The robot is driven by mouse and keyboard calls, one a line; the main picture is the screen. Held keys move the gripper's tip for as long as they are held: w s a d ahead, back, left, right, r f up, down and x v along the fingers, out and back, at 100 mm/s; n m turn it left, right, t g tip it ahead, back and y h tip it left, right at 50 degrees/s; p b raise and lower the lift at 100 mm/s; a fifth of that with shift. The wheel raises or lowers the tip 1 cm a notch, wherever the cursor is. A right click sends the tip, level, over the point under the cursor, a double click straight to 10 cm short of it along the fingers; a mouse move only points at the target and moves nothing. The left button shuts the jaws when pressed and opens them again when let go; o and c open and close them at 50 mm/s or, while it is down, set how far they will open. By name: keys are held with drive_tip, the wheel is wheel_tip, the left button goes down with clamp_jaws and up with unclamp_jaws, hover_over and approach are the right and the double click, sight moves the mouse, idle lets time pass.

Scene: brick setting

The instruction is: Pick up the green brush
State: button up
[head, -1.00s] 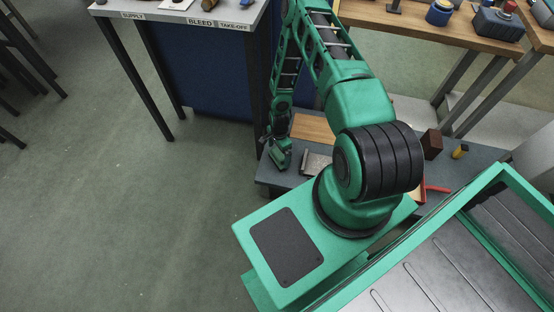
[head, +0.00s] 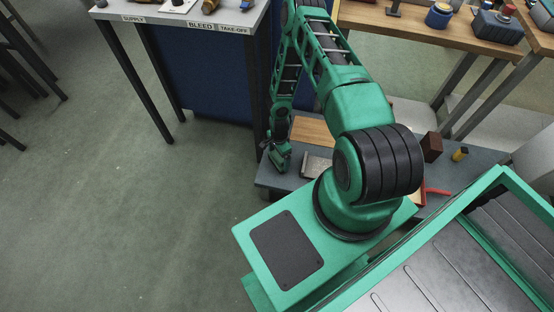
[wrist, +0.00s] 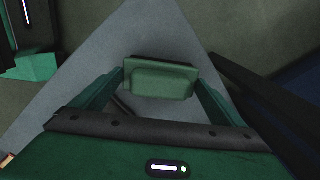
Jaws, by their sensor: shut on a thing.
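The green brush (wrist: 160,80) is a blocky, dull green piece in the wrist view, with a darker edge along its far side. My gripper (wrist: 160,88) has one finger at each end of it and is shut on it. In the head view my gripper (head: 279,158) hangs at the left end of the low grey table (head: 272,180). The brush cannot be made out clearly there. The wrist view shows grey tabletop around it, but I cannot tell whether the brush touches the table.
On the low table are a wooden board (head: 312,130), a grey metal block (head: 316,165), a dark brown block (head: 431,147), a yellow-and-black item (head: 459,154) and a red-handled tool (head: 436,191). A labelled bench (head: 180,17) stands behind left. Open floor lies left.

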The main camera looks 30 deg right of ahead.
sight(277, 156)
drive_tip(key=r, duration=0.4)
drive_tip(key=shift+a+r, duration=0.1)
drive_tip(key=shift+a, duration=0.25)
drive_tip(key=s+a+r, duration=0.4)
drive_tip(key=a+r, duration=0.2)
drive_tip(key=a, duration=0.4)
drive_tip(key=shift+a+r, duration=0.15)
drive_tip(key=shift+r, duration=0.1)
